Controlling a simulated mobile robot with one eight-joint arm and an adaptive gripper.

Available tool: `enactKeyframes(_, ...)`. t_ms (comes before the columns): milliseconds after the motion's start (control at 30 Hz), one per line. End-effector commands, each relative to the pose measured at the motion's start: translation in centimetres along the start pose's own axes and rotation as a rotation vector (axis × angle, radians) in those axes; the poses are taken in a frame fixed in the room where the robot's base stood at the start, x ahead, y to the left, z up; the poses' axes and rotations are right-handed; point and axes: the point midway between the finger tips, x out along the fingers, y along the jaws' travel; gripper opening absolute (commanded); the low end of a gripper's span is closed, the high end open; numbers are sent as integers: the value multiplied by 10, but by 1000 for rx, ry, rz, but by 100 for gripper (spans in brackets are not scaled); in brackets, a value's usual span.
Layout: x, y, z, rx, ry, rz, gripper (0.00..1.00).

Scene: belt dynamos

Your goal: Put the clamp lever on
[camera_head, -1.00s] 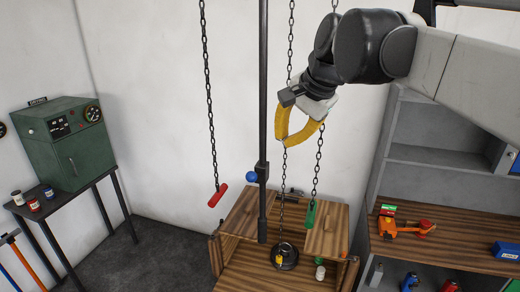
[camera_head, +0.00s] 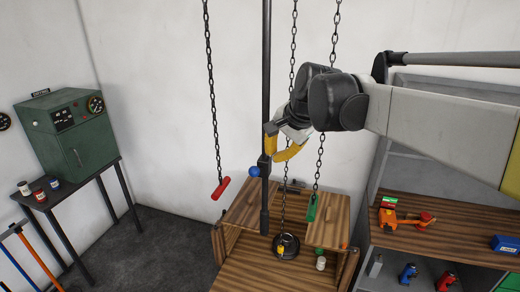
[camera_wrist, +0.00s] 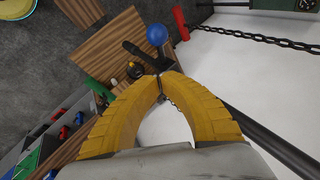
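The clamp lever appears to be the short part with a blue ball knob (camera_head: 254,172) on the dark upright pole (camera_head: 266,100). In the wrist view the blue ball (camera_wrist: 157,34) is just beyond my fingertips, beside the dark end of the pole. My gripper (camera_head: 274,157) has curved yellow fingers and is close to the pole, a little above and right of the ball in the head view. In the wrist view its fingertips (camera_wrist: 160,77) meet, with nothing visible between them. Whether they touch the pole or clamp is unclear.
Chains hang around the pole, with a red handle (camera_head: 221,188) at left and a green handle (camera_head: 312,208) at right. A shelf (camera_head: 450,245) is at right, a green cabinet (camera_head: 72,135) at left.

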Motion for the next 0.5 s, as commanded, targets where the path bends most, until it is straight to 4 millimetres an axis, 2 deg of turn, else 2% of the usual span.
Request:
enactKeyframes(200,22,-1,21,-1,-2,-1,0)
enactKeyframes(500,31,0,29,0,0,0,0)
